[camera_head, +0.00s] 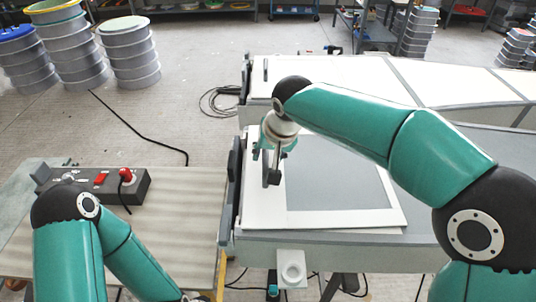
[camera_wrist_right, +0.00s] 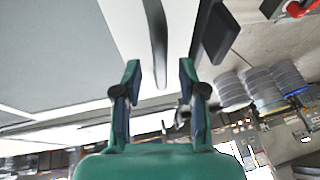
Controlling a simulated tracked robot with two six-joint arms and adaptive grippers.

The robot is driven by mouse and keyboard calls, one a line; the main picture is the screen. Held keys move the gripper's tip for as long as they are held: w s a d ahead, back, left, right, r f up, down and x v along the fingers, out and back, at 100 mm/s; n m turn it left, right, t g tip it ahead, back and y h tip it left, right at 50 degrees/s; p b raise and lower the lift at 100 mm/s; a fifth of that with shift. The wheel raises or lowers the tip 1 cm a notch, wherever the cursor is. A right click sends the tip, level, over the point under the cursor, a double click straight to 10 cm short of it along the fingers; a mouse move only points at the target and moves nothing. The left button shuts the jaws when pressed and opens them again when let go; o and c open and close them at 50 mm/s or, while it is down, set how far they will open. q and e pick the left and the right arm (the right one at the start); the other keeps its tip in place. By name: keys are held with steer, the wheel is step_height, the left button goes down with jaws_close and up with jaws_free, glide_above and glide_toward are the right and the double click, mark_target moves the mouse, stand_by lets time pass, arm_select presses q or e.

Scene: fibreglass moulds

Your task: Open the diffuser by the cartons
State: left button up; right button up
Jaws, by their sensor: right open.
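The panel that I take for the diffuser, white-framed with a grey middle (camera_head: 340,180), lies flat on the near bench. A dark bar-shaped handle stands on its white surface in the right wrist view (camera_wrist_right: 156,40). My right gripper (camera_head: 271,157) is over the panel's left part. It is open, with its fingertips (camera_wrist_right: 159,72) apart and the bar lined up between them; whether they touch it I cannot tell. My left arm is at the lower left, its gripper out of view. I make out no cartons.
A control box (camera_head: 100,184) with a red knob sits on the left table (camera_head: 170,215). A second white-topped bench (camera_head: 330,80) stands behind. Stacked grey drums (camera_head: 130,52) stand at the back left. Cables lie on the open floor between.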

steer(key=shift+w+a+f, duration=0.1)
steer(key=shift+w+f, duration=0.15)
steer(key=shift+f, duration=0.35)
